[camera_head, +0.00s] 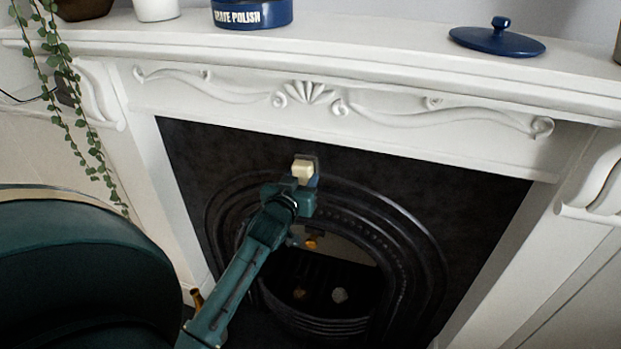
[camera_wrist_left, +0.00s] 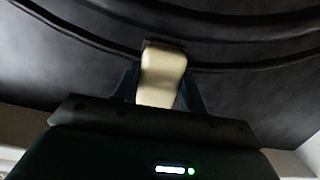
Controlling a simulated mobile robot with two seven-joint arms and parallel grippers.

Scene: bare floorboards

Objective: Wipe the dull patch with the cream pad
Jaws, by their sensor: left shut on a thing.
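The cream pad (camera_head: 302,168) is a small pale block at the tip of my left arm, against the dark fireplace surround. My left gripper (camera_head: 304,181) is shut on it. In the left wrist view the pad (camera_wrist_left: 163,76) stands out between the two dark fingers, its far end close to the dark metal. I cannot tell if it touches. A small greyish area (camera_head: 313,158) shows just behind the pad's upper edge, at the top of the arch; it looks like the dull patch, mostly hidden by the pad. My right gripper is not in view.
The white mantel shelf (camera_head: 400,72) juts out above, with a blue grate polish tin (camera_head: 251,14) and a blue lid (camera_head: 497,40) on it. A trailing plant (camera_head: 80,130) hangs at the left. The black ridged arch (camera_head: 420,240) frames the grate opening.

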